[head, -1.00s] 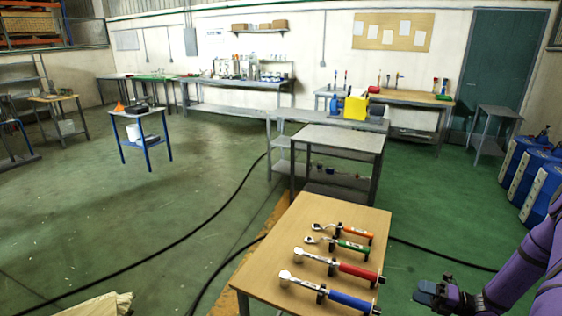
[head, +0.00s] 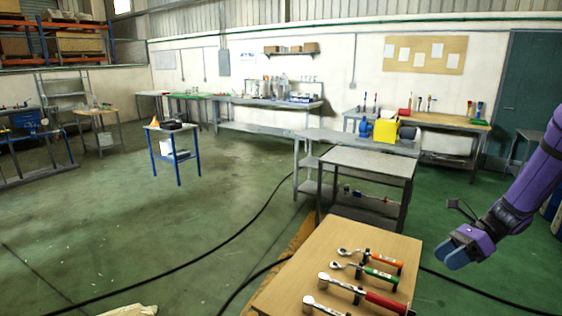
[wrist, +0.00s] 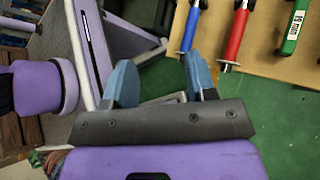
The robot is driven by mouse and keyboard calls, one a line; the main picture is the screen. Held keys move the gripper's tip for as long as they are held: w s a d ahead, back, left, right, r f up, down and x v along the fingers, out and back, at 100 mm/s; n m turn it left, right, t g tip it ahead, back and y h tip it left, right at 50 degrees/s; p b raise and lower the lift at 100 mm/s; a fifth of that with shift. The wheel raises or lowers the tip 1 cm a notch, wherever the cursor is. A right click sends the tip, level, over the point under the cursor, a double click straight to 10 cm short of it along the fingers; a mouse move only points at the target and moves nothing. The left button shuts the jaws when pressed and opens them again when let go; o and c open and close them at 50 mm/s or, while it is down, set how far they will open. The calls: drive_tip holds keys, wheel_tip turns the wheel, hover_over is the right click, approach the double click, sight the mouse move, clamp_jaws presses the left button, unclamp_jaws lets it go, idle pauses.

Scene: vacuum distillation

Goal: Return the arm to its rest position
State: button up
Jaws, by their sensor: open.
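My purple arm comes in from the right edge of the head view. My gripper (head: 456,251) is at its lower end, to the right of the wooden tool table (head: 300,262) and apart from it. In the wrist view my gripper's two blue fingers (wrist: 160,82) stand apart with nothing between them. The table carries several tools lying in a row, with orange, green, red and blue handles. The blue handle (wrist: 191,28) shows in the wrist view beyond the fingers.
A grey-topped table (head: 368,163) stands behind the tool table. A black cable (head: 200,255) runs across the green floor. A small blue-legged table (head: 172,130) stands at the left. The floor between them is largely open.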

drive_tip(key=s+a+r+n+h, duration=0.4)
drive_tip(key=a+r+n, duration=0.25)
drive_tip(key=r, duration=0.35)
drive_tip(key=s+a+r+n+t+h, duration=0.3)
drive_tip(key=s+r+n, duration=0.4)
drive_tip(key=s+n, duration=0.1)
drive_tip(key=s+a+r+n+t+h, duration=0.3)
drive_tip(key=s+r+n+h, duration=0.1)
drive_tip(key=s+r+n, duration=0.4)
drive_tip(key=shift+s+a+r, duration=0.15)
drive_tip(key=shift+s+r, duration=0.05)
drive_tip(key=shift+s, duration=0.95)
drive_tip(key=shift+c, duration=0.8)
drive_tip(key=shift+s, duration=0.1)
